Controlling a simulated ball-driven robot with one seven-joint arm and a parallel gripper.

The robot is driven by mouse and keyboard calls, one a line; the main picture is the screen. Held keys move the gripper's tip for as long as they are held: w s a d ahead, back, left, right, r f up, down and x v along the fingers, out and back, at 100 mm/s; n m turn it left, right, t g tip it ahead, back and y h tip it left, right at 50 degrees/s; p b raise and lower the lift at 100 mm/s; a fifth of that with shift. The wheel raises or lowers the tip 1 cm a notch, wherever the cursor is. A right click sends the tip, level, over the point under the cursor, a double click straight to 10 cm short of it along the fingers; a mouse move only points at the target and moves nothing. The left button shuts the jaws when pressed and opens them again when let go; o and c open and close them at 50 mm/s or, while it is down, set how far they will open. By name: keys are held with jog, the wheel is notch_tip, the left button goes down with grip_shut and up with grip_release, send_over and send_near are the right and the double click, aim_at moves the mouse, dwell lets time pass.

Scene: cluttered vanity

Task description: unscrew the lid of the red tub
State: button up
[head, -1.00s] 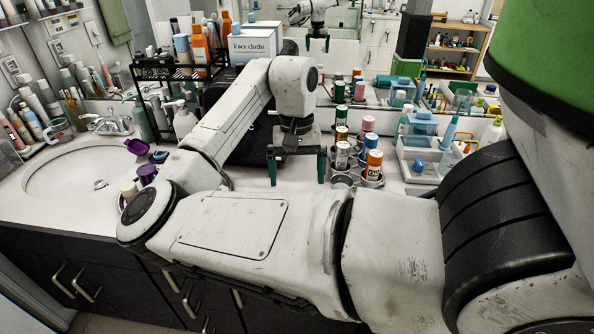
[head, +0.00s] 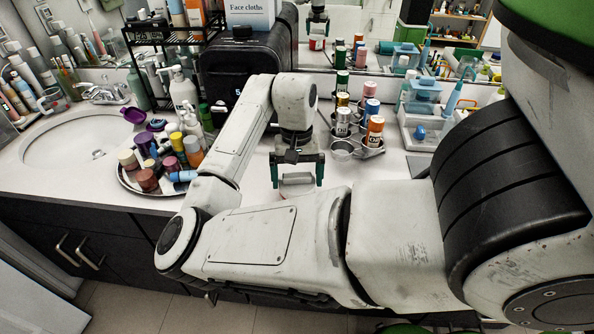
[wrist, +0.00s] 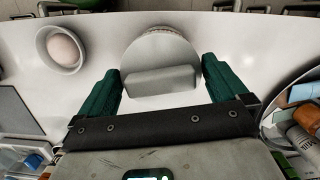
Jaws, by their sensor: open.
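The tub's pale grey lid (head: 297,179) shows between my fingertips in the head view. In the wrist view the lid (wrist: 160,62) is a wide disc with a raised bar across it. My gripper (head: 297,172) is open and points down over it, with one green finger on each side. In the wrist view my gripper (wrist: 158,85) has its fingers apart, near the lid's edge on either side; I cannot tell whether they touch it. The tub's red body is hidden behind my arm in the head view, but a small red and white reflection (head: 317,44) shows in the mirror.
A round tray (head: 127,184) of bottles and jars stands left of my gripper. A stand of cans (head: 342,150) is close on the right. A black case (head: 235,85) stands behind. A small round pot (wrist: 63,50) shows in the wrist view.

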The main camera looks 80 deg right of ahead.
jog(key=c, duration=0.8)
jog(key=shift+r+n+p, duration=0.3)
jog(key=shift+n+p, duration=0.4)
jog(key=shift+p, duration=0.35)
jog(key=n+p, duration=0.2)
jog(key=shift+g+p, duration=0.3)
jog(key=shift+p, duration=0.05)
jog(key=shift+f+n, duration=0.3)
jog(key=shift+n, duration=0.4)
jog(key=shift+p, duration=0.3)
jog(key=shift+r+n+h+p, duration=0.3)
jog(key=shift+n+p, duration=0.2)
jog(key=shift+p, duration=0.45)
jog(key=n+p, duration=0.2)
jog(key=shift+n+p, duration=0.3)
jog(key=shift+f+n+g, duration=0.3)
jog(key=shift+n, duration=0.2)
